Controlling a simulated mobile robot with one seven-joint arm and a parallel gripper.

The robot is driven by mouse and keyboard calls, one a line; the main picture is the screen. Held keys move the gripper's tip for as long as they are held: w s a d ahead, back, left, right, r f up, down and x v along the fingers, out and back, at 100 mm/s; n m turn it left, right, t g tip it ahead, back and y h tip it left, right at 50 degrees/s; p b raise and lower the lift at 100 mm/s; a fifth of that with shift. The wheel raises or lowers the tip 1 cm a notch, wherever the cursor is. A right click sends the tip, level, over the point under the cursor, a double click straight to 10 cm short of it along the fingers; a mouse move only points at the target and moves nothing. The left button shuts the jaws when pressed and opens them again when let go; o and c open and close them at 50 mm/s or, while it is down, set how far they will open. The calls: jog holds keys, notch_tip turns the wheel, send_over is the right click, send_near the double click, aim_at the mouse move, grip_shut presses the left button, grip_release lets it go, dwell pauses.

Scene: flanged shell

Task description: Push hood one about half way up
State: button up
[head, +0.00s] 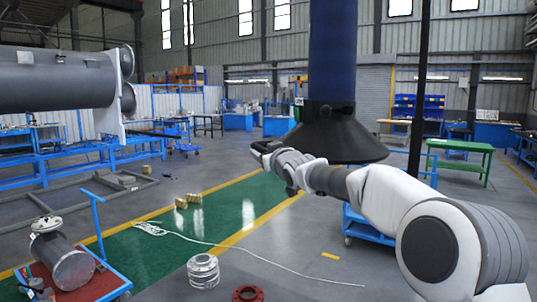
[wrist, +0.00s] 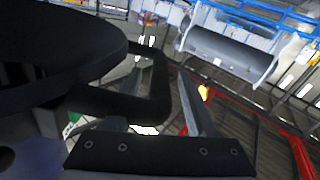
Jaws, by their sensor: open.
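The hood (head: 340,138) is a wide black cone under a thick blue duct (head: 332,50), right of centre in the head view. My gripper (head: 262,149) is at the hood's left rim, partly dark against it. In the wrist view the hood's dark underside or rim (wrist: 60,50) fills the upper left. A black bar-like handle (wrist: 150,108) comes off it and lies between or just in front of the fingers of my gripper (wrist: 165,75). The fingers are apart. I cannot tell whether either touches the handle.
A blue cart (head: 368,226) stands below the hood, partly behind my arm. A silver flanged part (head: 203,270) and a red ring (head: 248,293) lie on the floor. The green floor lane (head: 222,215) is mostly clear.

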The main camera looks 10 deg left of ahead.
jog(key=shift+s+d, duration=0.4)
jog(key=shift+s, duration=0.05)
jog(key=b+v, duration=0.1)
jog(key=v, duration=1.5)
jog(key=shift+b, duration=0.35)
jog(key=shift+s, duration=0.1)
